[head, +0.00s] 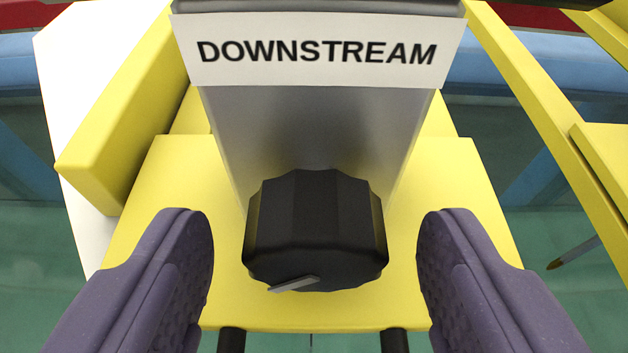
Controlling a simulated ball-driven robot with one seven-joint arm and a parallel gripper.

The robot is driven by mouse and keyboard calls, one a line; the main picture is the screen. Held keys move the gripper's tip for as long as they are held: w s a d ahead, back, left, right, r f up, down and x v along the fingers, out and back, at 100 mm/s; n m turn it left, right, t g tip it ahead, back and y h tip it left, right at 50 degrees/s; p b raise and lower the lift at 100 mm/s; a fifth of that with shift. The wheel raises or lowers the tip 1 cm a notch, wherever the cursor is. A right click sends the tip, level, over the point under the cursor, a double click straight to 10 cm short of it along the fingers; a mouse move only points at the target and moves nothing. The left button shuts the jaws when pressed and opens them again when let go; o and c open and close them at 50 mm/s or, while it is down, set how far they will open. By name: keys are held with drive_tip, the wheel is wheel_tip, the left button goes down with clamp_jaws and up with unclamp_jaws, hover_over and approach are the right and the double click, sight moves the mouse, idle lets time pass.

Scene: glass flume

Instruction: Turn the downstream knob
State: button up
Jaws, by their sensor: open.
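The downstream knob (316,228) is black with a fluted edge and a light pointer mark low on its face, slightly left of centre. It sits at the lower end of a grey housing (310,125) in the head view. A white label (318,50) reading "DOWNSTREAM" is above it. My gripper (315,240) is open, with one purple finger to the left of the knob and one to the right. A gap shows between each finger and the knob, and neither appears to touch it.
A yellow plate (170,225) lies behind the knob and housing. A yellow block (120,110) stands at the upper left beside a white panel (65,70). Yellow bars (545,95) run along the right. A thin pointed object (572,254) shows at the right over the green floor.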

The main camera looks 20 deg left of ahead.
drive_tip(key=shift+w+a+f, duration=0.1)
drive_tip(key=shift+w+f, duration=0.05)
drive_tip(key=shift+w, duration=0.25)
drive_tip(key=c, duration=1.1)
drive_tip(key=shift+o, duration=0.2)
drive_tip(key=shift+f+b, duration=0.1)
drive_tip(key=shift+b, duration=0.35)
drive_tip(key=o, duration=1.1)
drive_tip(key=shift+c, duration=0.2)
